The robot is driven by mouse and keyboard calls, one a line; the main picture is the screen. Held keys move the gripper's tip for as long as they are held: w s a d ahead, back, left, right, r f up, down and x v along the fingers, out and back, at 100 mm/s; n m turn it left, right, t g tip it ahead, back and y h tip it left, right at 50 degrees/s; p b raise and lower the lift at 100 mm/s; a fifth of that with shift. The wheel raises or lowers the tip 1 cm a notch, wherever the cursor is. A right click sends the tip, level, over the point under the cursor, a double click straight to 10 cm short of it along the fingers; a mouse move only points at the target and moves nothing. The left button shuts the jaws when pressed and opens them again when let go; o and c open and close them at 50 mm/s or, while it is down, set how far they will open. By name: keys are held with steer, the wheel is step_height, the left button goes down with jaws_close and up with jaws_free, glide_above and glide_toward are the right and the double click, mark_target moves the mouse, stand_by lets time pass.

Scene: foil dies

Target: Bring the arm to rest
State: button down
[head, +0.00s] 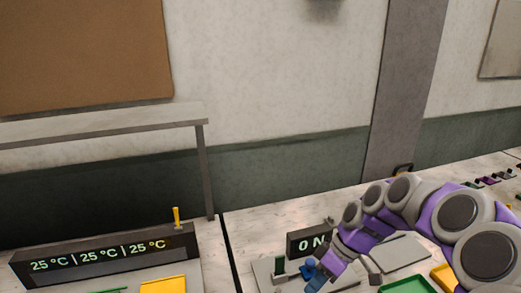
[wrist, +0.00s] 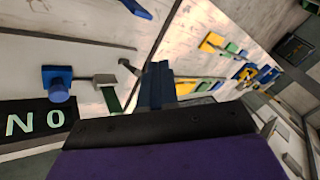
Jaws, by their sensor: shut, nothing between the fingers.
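My purple and grey arm reaches in from the right in the head view, bent down over the bench. My gripper (head: 317,276) hangs low over the bench, in front of a small dark display (head: 304,241) reading "ON". In the wrist view the blue fingers of my gripper (wrist: 157,84) are together with nothing between them. The same display (wrist: 38,120) shows at the left there, with a blue knob (wrist: 58,86) and a grey block (wrist: 105,82) with a green part between it and the fingers. Whether the fingertips touch anything cannot be told.
A long temperature display (head: 100,257) reading 25 °C stands at the left, with a yellow lever (head: 176,217) behind it. A yellow block (head: 163,285) is in front. A green tray (head: 408,285) and grey plate (head: 400,252) lie by my arm. A shelf (head: 100,123) runs along the wall.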

steer(key=s+a+r+m+h, duration=0.35)
steer(key=s+a, duration=0.35)
steer(key=s, duration=0.4)
steer(key=s+d+f+m+h, duration=0.1)
steer(key=s+d+m, duration=0.2)
steer(key=s, duration=0.4)
steer(key=s+d+f+m+h, duration=0.1)
steer(key=s+d+m+h, duration=0.1)
steer(key=s, duration=0.6)
steer(key=shift+d+m, duration=0.5)
steer(key=shift+m, duration=0.55)
